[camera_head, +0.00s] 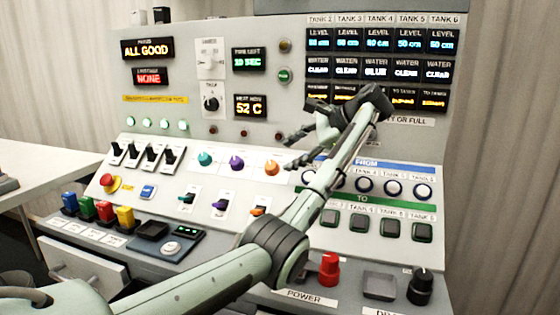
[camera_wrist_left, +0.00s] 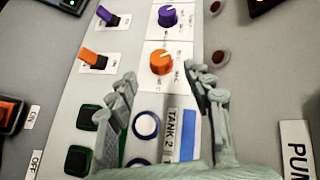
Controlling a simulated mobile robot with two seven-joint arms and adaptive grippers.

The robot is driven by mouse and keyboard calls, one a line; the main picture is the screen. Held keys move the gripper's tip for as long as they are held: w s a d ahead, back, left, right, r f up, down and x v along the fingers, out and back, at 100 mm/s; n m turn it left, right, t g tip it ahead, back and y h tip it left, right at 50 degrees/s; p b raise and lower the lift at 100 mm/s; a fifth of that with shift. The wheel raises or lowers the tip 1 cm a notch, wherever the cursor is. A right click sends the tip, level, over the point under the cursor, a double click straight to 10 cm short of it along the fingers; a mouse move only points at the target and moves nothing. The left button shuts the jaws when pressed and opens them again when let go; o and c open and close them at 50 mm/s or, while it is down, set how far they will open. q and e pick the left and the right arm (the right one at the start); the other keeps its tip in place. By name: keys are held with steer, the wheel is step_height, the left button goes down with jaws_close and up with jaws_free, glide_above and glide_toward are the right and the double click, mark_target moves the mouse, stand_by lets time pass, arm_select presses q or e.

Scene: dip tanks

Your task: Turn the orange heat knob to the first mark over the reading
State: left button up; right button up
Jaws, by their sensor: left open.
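The orange heat knob (camera_head: 272,167) is on the sloped panel, at the right end of a row after a teal knob (camera_head: 205,159) and a purple knob (camera_head: 236,162). In the left wrist view the orange knob (camera_wrist_left: 161,62) has a pale pointer line on a white plate; its marks are too small to read. The yellow reading display (camera_head: 249,106) shows 52 C. My left gripper (camera_head: 294,150) is open, just right of the knob in the head view. In the wrist view its fingers (camera_wrist_left: 160,76) spread either side of the line toward the knob, apparently not touching it. My right gripper is not in view.
An orange switch (camera_head: 260,210) and a purple switch (camera_head: 221,205) sit below the knobs. Round blue-ringed buttons (camera_head: 394,187) and square green buttons (camera_head: 360,223) lie to the right. A red power knob (camera_head: 329,269) and a black knob (camera_head: 420,287) stand near the front.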

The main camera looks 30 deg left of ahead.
arm_select(q)
steer(key=shift+v, duration=2.7)
steer(key=shift+s+f, duration=0.1)
